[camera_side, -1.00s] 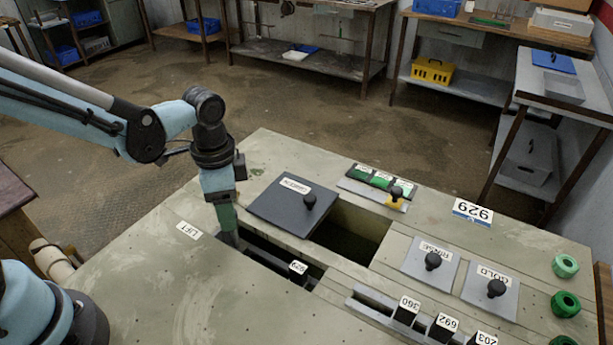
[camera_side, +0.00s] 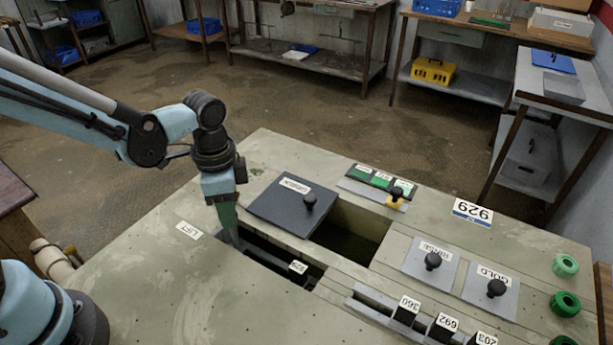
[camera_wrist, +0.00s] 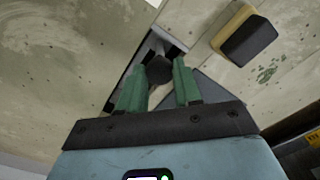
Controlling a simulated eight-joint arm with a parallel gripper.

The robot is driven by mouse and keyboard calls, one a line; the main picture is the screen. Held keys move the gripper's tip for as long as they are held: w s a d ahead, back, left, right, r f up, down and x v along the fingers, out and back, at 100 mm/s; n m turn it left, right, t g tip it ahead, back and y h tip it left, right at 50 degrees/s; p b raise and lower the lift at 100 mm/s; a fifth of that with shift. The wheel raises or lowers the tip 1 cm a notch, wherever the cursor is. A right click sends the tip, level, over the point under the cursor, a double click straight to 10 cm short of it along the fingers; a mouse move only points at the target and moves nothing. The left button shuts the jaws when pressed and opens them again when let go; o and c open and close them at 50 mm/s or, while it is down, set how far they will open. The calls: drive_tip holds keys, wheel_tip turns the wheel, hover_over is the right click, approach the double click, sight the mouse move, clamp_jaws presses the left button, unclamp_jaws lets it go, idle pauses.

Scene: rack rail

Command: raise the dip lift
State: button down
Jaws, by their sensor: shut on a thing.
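My gripper (camera_side: 229,232) reaches down at the left end of a long slot (camera_side: 270,258) in the bench top, beside the label marked LIFT (camera_side: 188,231). In the wrist view its green fingers (camera_wrist: 159,76) are shut on a dark knob (camera_wrist: 159,68), which I take to be the dip lift's handle. In the side view the fingers hide the knob. A dark piece with a white number tag (camera_side: 298,267) sits low in the slot, to the right of my gripper. How far down the lift reaches is hidden.
A dark lid (camera_side: 283,208) with a knob partly covers an open well (camera_side: 350,235) right of the slot. Several tagged black blocks (camera_side: 407,312) stand in a front rack.

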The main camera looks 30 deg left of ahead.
drive_tip(key=shift+r, duration=3)
drive_tip(key=c, duration=0.8)
unclamp_jaws()
wheel_tip(320, 180, up, 12)
drive_tip(key=s+a+f+n+t, duration=0.1)
drive_tip(key=a+f+n+t, duration=0.1)
drive_tip(key=n, duration=0.1)
drive_tip(key=s+a+f+n+t, duration=0.1)
drive_tip(key=a+f+n+t, duration=0.1)
drive_tip(key=f+n, duration=0.1)
drive_tip(key=s+a+f+n+t, duration=0.1)
drive_tip(key=a+f+n+t, duration=0.2)
drive_tip(key=shift+s+a, duration=0.1)
drive_tip(key=shift+s, duration=0.15)
